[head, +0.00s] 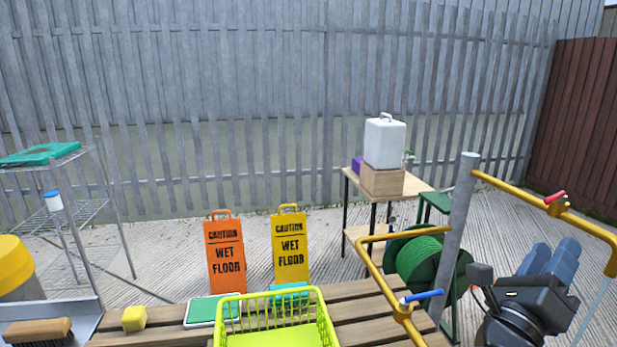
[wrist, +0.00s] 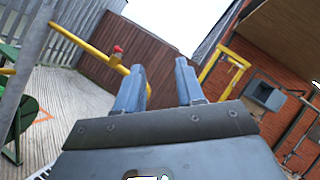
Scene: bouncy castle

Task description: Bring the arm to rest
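My gripper (head: 552,250) is at the lower right of the head view, raised in the air to the right of the slatted wooden table and clear of it. Its two blue fingers point up and away. In the wrist view the fingers (wrist: 160,80) stand apart with an empty gap between them, so it is open and holds nothing. Part of my arm below the gripper is cut off by the frame's bottom edge.
Yellow pipes (head: 490,180) with a red-handled valve (head: 556,197) and a blue-handled valve (head: 424,296) stand near my gripper, beside a grey post (head: 459,230). A green hose reel (head: 418,258) stands behind. The slatted table (head: 160,338) bears a lime basket (head: 275,333).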

